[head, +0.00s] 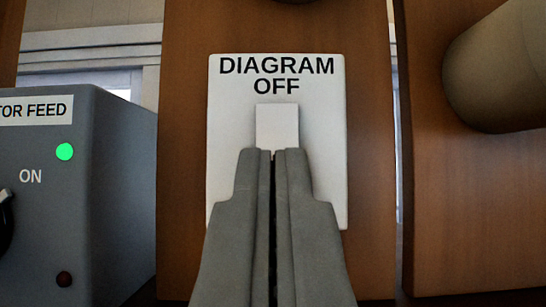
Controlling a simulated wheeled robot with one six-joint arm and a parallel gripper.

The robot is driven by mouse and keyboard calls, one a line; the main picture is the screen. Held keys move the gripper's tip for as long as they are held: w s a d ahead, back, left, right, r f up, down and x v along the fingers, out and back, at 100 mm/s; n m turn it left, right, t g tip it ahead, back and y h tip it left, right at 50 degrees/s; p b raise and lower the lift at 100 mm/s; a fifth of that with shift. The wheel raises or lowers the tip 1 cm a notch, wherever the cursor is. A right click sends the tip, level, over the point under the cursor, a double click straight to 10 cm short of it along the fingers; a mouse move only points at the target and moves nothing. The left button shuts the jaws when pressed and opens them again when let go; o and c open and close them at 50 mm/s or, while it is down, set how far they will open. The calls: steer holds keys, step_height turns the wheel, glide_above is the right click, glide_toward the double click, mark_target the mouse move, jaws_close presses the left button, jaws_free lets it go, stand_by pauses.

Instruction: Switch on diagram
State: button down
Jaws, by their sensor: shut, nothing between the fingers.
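A white switch plate (225,150) labelled "DIAGRAM OFF" is fixed on a brown wooden panel in the middle of the head view. A small white rocker or toggle (277,125) sits in the plate just below the lettering. My gripper (273,152) is shut and empty, with its fingertips together in front of the lower edge of the toggle. The fingers hide the lower part of the toggle and the plate's lower middle. I cannot tell whether the fingertips touch the toggle.
A grey box (118,190) with a "TOR FEED" label, a lit green lamp (64,151), an "ON" mark and a dark red lamp (64,279) stands at the left. A rounded grey-brown object (500,70) sticks out at the upper right. The wooden panel (370,180) beside the plate is bare.

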steer(key=shift+w+f, duration=0.15)
steer(key=shift+w, duration=0.9)
steer(key=shift+w+f, duration=0.1)
steer(key=shift+w, duration=0.9)
steer(key=shift+w+f, duration=0.25)
steer(key=shift+w, duration=0.45)
steer(key=shift+s, duration=0.1)
